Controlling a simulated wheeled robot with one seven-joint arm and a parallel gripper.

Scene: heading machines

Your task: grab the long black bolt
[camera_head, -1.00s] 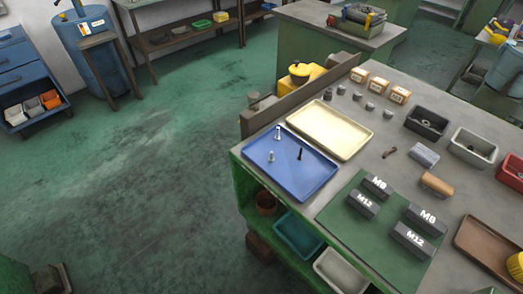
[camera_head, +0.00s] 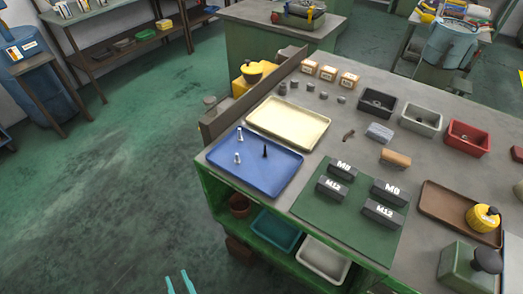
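The long black bolt (camera_head: 265,151) stands upright in the blue tray (camera_head: 277,182) at the left end of the bench. Two silver bolts stand left of it in the same tray, one farther back (camera_head: 239,134) and one nearer (camera_head: 237,158). My gripper (camera_head: 178,284) shows only as two light-blue fingertips at the bottom edge. They are apart with nothing seen between them. They are over the floor, well below and left of the tray in the picture. The rest of my gripper is out of frame.
A cream tray (camera_head: 301,136) lies behind the blue tray, beside a raised brown board (camera_head: 250,98) on the bench's edge. Dark M8 and M12 blocks stand on a green mat (camera_head: 318,213) to the right. Open floor (camera_head: 120,200) lies left of the bench.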

